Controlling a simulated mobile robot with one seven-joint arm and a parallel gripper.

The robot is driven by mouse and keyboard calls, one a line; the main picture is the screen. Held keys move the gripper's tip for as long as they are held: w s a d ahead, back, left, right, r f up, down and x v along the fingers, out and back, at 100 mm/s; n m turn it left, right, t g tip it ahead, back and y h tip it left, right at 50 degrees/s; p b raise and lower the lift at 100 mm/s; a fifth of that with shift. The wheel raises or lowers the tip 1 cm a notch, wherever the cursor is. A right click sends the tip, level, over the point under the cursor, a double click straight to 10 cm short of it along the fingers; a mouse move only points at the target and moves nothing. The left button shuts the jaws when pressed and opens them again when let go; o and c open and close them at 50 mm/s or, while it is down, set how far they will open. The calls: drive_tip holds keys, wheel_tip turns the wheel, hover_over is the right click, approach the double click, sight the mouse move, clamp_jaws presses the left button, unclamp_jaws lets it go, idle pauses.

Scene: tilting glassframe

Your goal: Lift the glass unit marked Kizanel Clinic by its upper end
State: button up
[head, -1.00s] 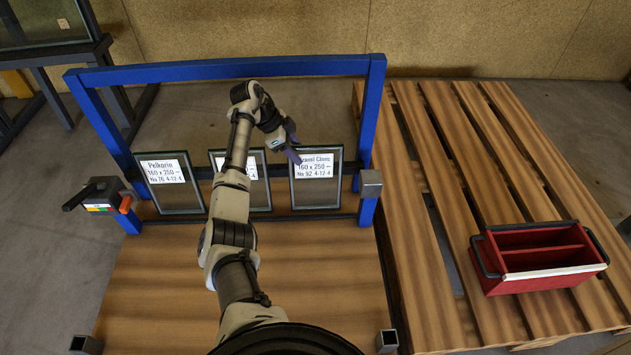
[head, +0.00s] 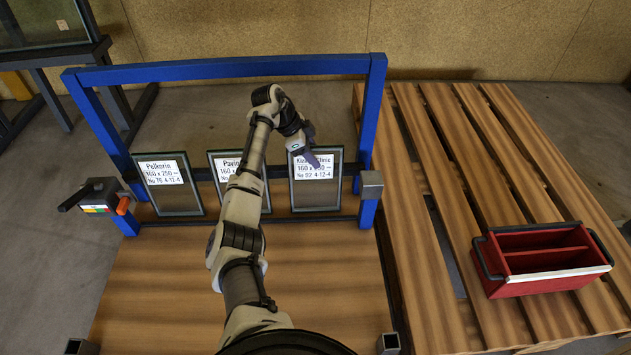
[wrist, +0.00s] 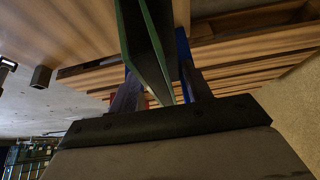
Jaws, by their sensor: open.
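The glass unit marked Kizanel Clinic (head: 316,195) stands rightmost of three in the blue frame, a dark-edged pane with a white label. Part of the name on its label is covered by my gripper (head: 313,158), which is in front of its upper part. In the wrist view my gripper (wrist: 158,80) is open, with a finger on each side of a glass unit's edge (wrist: 148,45). I cannot tell whether either finger touches the glass. The Pelkorin unit (head: 168,193) stands at the left; the middle unit (head: 221,180), its label starting "Pavin", is partly hidden behind my arm.
The blue frame (head: 225,68) has a top bar above the units and a post close to the right of the Kizanel unit. A crank box (head: 97,194) sits at its left. A red tote (head: 540,257) stands on the slatted wooden pallet (head: 440,230) at the right.

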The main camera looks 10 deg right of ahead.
drive_tip(key=shift+f, duration=0.15)
clamp_jaws()
idle(0.4)
drive_tip(key=shift+w+r, duration=0.15)
drive_tip(key=shift+r, duration=0.05)
idle(0.9)
